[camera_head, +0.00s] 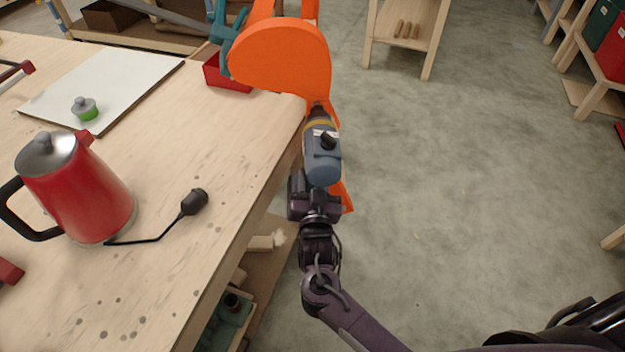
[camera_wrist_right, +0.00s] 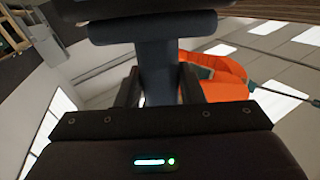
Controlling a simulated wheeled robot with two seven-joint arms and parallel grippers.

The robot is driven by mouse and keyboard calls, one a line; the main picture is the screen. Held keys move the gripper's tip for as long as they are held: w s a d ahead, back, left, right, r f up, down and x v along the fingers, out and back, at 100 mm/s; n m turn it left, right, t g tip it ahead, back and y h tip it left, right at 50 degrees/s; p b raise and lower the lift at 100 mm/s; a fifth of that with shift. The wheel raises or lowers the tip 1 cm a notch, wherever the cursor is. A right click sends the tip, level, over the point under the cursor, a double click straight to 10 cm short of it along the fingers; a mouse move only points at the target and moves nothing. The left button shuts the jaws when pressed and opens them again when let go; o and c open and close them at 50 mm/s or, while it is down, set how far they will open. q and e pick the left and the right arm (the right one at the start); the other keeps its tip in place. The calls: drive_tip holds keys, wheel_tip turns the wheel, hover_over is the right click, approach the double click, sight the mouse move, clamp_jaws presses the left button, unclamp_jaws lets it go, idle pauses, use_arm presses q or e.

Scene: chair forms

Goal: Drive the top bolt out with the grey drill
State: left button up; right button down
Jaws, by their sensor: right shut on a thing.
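The grey drill (camera_head: 324,163), blue-grey with a yellow band near its nose, is held by my right gripper (camera_head: 316,190), which is shut on it. In the right wrist view the drill's grey handle (camera_wrist_right: 159,70) stands between the two dark fingers (camera_wrist_right: 160,88). The drill's nose points away from me and meets or overlaps the lower part of the orange chair form (camera_head: 281,58) at the bench's far corner. I cannot tell whether it touches. The orange form also shows in the right wrist view (camera_wrist_right: 222,77). The top bolt cannot be made out. My left gripper is not in view.
A teal clamp (camera_head: 222,38) and a red bin (camera_head: 226,76) are beside the form. The floor at right is open.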

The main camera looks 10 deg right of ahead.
drive_tip(key=shift+w+d+r, duration=0.15)
drive_tip(key=shift+w+r, duration=0.1)
drive_tip(key=shift+w, duration=0.55)
idle(1.4)
drive_tip(key=shift+s+r+p, duration=0.1)
drive_tip(key=shift+s+p, duration=0.3)
drive_tip(key=shift+s, duration=0.2)
idle(1.6)
drive_tip(key=shift+s+a, duration=0.2)
drive_tip(key=shift+s+p, duration=0.3)
drive_tip(key=shift+s, duration=0.05)
drive_tip(key=shift+s+a+p, duration=0.2)
drive_tip(key=shift+s+p, duration=0.1)
drive_tip(key=shift+s, duration=0.5)
drive_tip(key=shift+s+a+p, duration=0.15)
drive_tip(key=shift+s+p, duration=0.2)
drive_tip(key=shift+s, duration=0.45)
drive_tip(key=shift+s+a+p, duration=0.2)
drive_tip(key=shift+s+p, duration=0.1)
drive_tip(key=shift+s, duration=0.5)
